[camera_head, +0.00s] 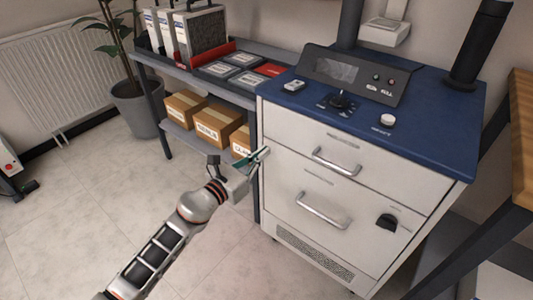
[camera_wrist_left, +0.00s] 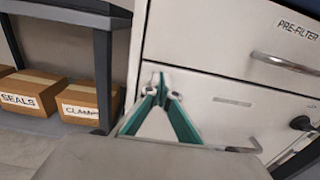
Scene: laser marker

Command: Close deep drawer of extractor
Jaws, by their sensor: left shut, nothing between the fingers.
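The extractor (camera_head: 375,250) is a white cabinet with a blue top. Its deep drawer (camera_head: 290,182) is the lower, taller front, with a bar handle (camera_head: 322,211); in the left wrist view this front (camera_wrist_left: 220,115) fills the middle right. Any gap behind the front is too small to tell. My left gripper (camera_head: 265,153), with green fingers, is at the front's upper left edge. In the left wrist view its fingertips (camera_wrist_left: 160,85) meet, shut and empty, near the upper left corner. Contact cannot be told. My right gripper is not in view.
The upper drawer (camera_head: 300,138), labelled PRE-FILTER in the wrist view, appears shut. A black knob (camera_head: 386,222) sits right of the lower handle. A grey shelf rack (camera_head: 150,60) with cardboard boxes (camera_head: 217,124) stands close on the left. The floor (camera_head: 80,220) in front is clear.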

